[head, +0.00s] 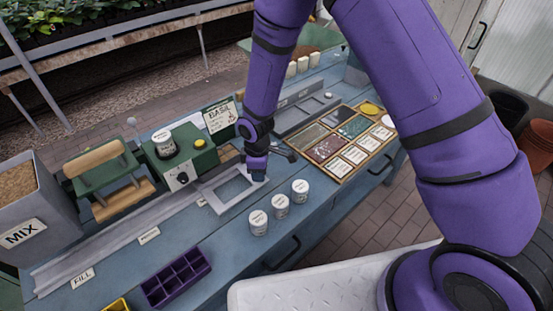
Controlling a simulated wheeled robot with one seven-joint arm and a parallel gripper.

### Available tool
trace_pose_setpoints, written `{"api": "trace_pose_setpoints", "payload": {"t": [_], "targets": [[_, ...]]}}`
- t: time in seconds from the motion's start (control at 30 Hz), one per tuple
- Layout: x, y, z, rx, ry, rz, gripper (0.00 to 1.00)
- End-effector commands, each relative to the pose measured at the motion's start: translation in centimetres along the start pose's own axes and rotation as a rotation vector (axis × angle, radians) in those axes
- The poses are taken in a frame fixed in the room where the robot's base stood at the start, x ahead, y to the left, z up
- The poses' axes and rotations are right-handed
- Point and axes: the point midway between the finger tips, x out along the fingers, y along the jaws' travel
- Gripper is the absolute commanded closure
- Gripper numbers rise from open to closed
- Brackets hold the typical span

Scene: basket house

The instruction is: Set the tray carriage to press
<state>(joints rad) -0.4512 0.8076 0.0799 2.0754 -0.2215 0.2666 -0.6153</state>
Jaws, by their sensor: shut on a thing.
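The tray carriage, a light grey frame (205,189) with a rectangular opening, sits at the right part of a long grey rail (110,246) on the blue bench. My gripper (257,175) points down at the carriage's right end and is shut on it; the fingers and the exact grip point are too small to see. A FILL label (83,278) lies by the rail's left end. A second label (148,236), too small to read, lies midway, left of the carriage. A green press-like device with a wooden handle (95,160) stands behind the rail's left half.
A green machine (181,163) with a white jar stands behind the rail. White tubs (280,206) stand in front of the carriage. A purple cell tray (176,277) lies at the front left. A grey MIX bin (30,205) and a wooden seed-packet case (342,152) flank the area.

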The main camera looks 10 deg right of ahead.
Motion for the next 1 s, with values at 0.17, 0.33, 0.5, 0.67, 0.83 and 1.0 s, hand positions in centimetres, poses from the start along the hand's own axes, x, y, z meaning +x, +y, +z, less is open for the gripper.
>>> {"api": "trace_pose_setpoints", "payload": {"t": [0.17,0.33,0.5,0.67,0.83,1.0], "targets": [[0.0,-3.8,-3.8,-0.007,0.001,0.0,1.0],[0.0,-7.1,-7.1,-0.007,0.001,0.0,1.0],[0.0,-10.5,-10.4,-0.006,0.001,0.0,1.0],[0.0,-13.5,-13.4,-0.007,0.002,0.0,1.0],[0.0,-16.2,-16.1,-0.004,0.002,0.0,1.0],[0.0,-18.1,-18.0,-0.003,0.001,-0.001,1.0]]}}
